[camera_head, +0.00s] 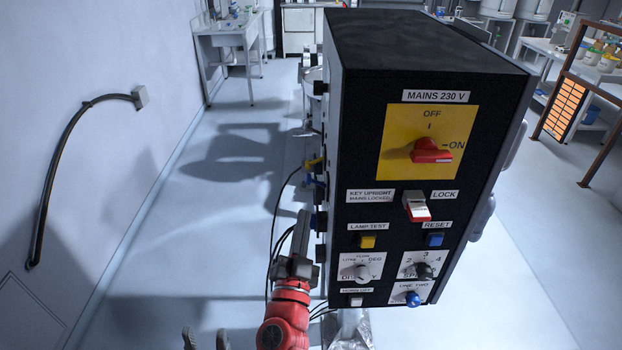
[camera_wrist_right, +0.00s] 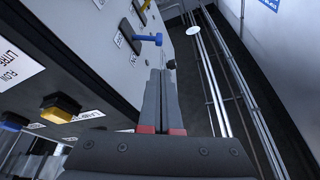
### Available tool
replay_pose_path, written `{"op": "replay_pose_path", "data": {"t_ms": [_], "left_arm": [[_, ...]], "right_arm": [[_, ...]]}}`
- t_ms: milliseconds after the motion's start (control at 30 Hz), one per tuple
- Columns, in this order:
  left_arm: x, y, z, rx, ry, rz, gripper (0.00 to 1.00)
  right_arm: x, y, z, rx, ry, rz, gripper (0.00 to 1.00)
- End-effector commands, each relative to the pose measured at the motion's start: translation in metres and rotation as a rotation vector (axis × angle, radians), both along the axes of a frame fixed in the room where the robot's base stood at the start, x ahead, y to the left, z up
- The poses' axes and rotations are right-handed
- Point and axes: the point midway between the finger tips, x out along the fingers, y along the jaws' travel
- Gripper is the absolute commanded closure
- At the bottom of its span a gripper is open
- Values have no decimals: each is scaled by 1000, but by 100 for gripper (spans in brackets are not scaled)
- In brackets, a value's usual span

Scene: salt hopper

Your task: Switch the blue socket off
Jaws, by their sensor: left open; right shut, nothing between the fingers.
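A blue fitting (camera_head: 308,181) sticks out from the left side of the black control box (camera_head: 430,60), just below a yellow one. In the right wrist view a blue handle (camera_wrist_right: 149,39) stands out from a black base on the side panel, with a small label by it. Its on or off position is not clear. My right gripper (camera_head: 304,214) is shut and empty beside that side of the box. Its fingertips (camera_wrist_right: 161,72) lie close to the blue handle; contact is not visible. My left gripper (camera_head: 205,339) is open and empty at the bottom edge.
The box's front carries a red mains switch (camera_head: 432,153), a lock key (camera_head: 416,206), a yellow button (camera_head: 368,242), a blue button (camera_head: 435,240) and knobs. Dark cables (camera_head: 275,222) hang at its left side. The floor to the left is clear up to the wall.

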Motion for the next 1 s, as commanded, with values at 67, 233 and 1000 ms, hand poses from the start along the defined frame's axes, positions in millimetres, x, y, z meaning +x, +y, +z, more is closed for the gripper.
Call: {"op": "replay_pose_path", "data": {"t_ms": [67,233,1000], "left_arm": [[0,0,1,0,0,0,50],[0,0,6,0,0,0,50],[0,0,33,0,0,0,50]], "right_arm": [[1,-1,1,0,0,-1,100],[14,-4,7,0,-2,-6,100],[95,-17,30,1,-2,-3,100]]}}
